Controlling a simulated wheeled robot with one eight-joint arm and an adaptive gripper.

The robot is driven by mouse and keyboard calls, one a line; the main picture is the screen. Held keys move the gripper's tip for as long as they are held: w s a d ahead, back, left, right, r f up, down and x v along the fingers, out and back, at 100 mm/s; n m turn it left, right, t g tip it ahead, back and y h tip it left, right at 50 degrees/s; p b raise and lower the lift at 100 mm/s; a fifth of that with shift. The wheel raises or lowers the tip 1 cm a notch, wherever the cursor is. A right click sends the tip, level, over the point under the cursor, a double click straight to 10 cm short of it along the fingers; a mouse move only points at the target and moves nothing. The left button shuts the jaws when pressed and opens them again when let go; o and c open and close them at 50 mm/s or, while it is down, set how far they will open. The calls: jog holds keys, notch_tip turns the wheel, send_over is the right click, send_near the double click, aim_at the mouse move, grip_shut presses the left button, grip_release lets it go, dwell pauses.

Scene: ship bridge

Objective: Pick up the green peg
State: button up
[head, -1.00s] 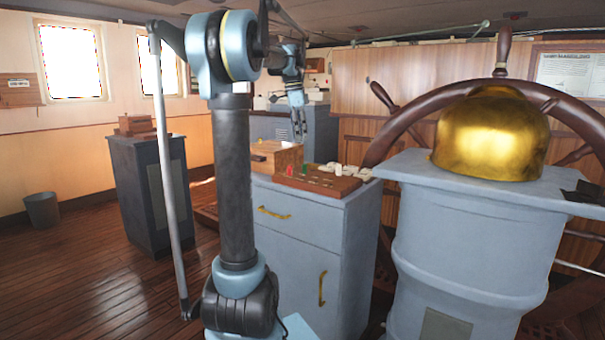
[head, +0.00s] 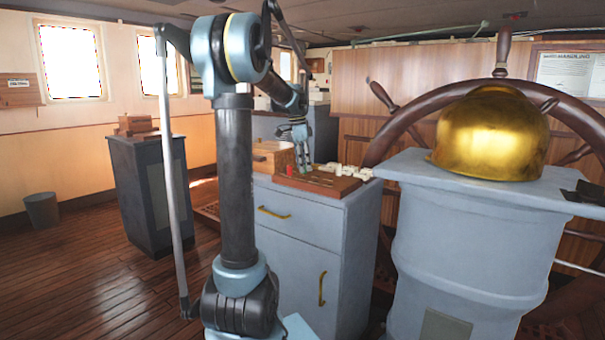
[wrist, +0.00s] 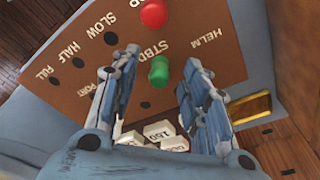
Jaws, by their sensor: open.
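The green peg (wrist: 159,71) stands in the wooden board (wrist: 79,72) in the wrist view, beside the STBD lettering. My gripper (wrist: 163,66) is open, with one finger on each side of the green peg in that picture; I cannot tell whether either touches it. In the head view my gripper (head: 304,168) is low over the board (head: 318,183) on the grey cabinet, and the green peg is hidden or too small to make out there. A red peg (wrist: 153,13) stands near the green one, and also shows in the head view (head: 290,171).
A wooden box (head: 272,156) stands left of the board on the cabinet. A grey pedestal with a brass dome (head: 490,135) and a ship's wheel (head: 573,104) are to the right.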

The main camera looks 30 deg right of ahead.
jog(key=shift+f, duration=0.3)
jog(key=c, duration=0.8)
jog(key=shift+c, duration=0.2)
